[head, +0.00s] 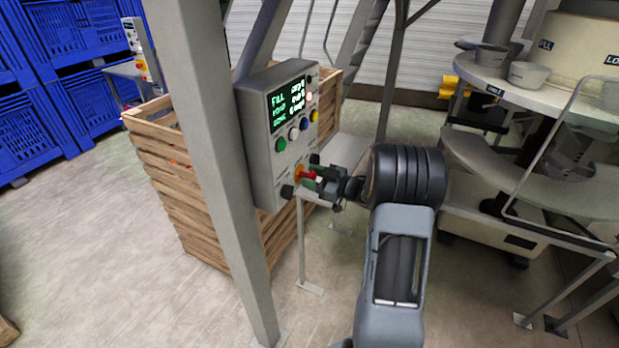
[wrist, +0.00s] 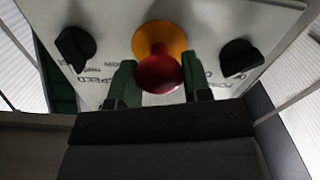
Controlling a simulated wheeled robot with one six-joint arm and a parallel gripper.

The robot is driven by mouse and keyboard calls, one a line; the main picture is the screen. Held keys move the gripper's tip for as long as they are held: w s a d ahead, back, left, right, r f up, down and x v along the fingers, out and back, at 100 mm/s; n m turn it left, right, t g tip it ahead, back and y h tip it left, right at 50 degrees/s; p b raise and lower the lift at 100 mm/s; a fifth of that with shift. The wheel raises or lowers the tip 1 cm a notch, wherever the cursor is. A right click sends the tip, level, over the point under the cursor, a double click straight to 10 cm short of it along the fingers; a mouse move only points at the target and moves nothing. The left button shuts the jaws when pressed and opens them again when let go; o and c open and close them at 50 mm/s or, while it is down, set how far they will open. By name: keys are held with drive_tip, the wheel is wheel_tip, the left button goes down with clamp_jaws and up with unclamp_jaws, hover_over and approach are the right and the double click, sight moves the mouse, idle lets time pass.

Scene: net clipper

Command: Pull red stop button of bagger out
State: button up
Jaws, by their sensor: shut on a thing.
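The bagger's control box (head: 259,125) is a grey panel with a lit screen, mounted beside a steel post. The red stop button (wrist: 159,70) sits on a yellow round base (wrist: 160,36) low on the panel, between two black knobs. In the head view the red button (head: 309,175) shows at the tip of my gripper (head: 317,183). In the wrist view my gripper's green fingers (wrist: 159,84) stand on either side of the button, shut on it. Where the fingers touch the button is partly hidden behind its red head.
Black knobs (wrist: 74,47) and (wrist: 241,57) flank the button closely. Green (head: 281,144), white and blue buttons sit above. A steel post (head: 205,150) stands left of the box, a wooden crate (head: 185,205) behind. A round table (head: 500,85) is at right.

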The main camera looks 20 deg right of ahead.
drive_tip(key=o, duration=1.3)
drive_tip(key=shift+s+d, duration=0.1)
drive_tip(key=b+v, duration=0.2)
drive_tip(key=v, duration=1.2)
drive_tip(key=shift+b, duration=0.3)
